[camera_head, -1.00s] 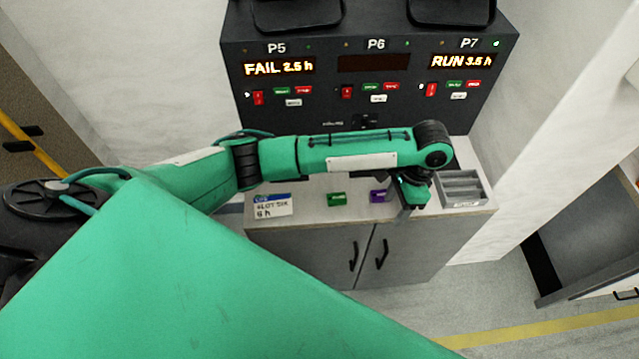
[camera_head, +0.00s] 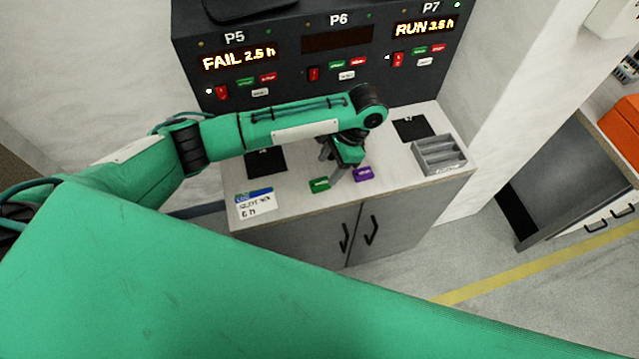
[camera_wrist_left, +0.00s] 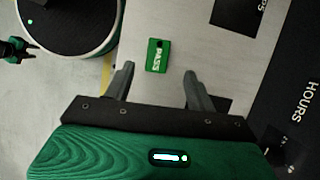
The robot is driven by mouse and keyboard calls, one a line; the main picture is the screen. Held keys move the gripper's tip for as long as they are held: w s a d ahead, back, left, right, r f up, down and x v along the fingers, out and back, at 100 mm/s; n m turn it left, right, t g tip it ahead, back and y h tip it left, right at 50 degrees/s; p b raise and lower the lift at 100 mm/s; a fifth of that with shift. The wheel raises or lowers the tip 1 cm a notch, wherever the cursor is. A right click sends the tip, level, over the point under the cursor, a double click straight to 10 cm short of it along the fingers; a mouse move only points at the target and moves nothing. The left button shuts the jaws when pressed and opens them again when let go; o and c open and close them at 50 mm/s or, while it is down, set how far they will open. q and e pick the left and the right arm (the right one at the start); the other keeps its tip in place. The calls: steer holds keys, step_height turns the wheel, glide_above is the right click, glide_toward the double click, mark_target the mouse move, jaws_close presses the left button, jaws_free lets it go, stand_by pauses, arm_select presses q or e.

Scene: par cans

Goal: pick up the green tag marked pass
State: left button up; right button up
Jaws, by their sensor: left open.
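The green tag (camera_head: 319,184) lies flat on the light counter near its front edge, left of a purple tag (camera_head: 363,173). In the left wrist view the green tag (camera_wrist_left: 157,55) shows the word PASS, turned sideways. My left gripper (camera_head: 332,163) points down above the counter, just behind the green tag in the head view. In the wrist view its two fingers (camera_wrist_left: 158,71) are open and empty, with the tag just beyond the gap between the tips. The gripper appears apart from the tag. My right gripper does not show clearly in either view.
A white card with a blue strip (camera_head: 254,204) lies at the counter's front left. A grey slotted tray (camera_head: 440,154) stands at the right end. Dark pads (camera_head: 412,127) lie towards the back. The panel with red and green buttons (camera_head: 322,60) rises behind the counter.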

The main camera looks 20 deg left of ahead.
mark_target(321, 183)
arm_select(q)
steer(key=shift+f, duration=0.2)
steer(key=shift+s+a+f+p, duration=0.15)
steer(key=shift+f+p, duration=0.2)
steer(key=p+x, duration=0.1)
steer(key=x, duration=0.2)
steer(key=shift+s+f, duration=0.1)
steer(key=shift+f, duration=0.2)
steer(key=shift+s+f, duration=0.1)
steer(key=shift+f, duration=0.2)
steer(key=shift+c, duration=0.7)
steer(key=c, duration=0.9)
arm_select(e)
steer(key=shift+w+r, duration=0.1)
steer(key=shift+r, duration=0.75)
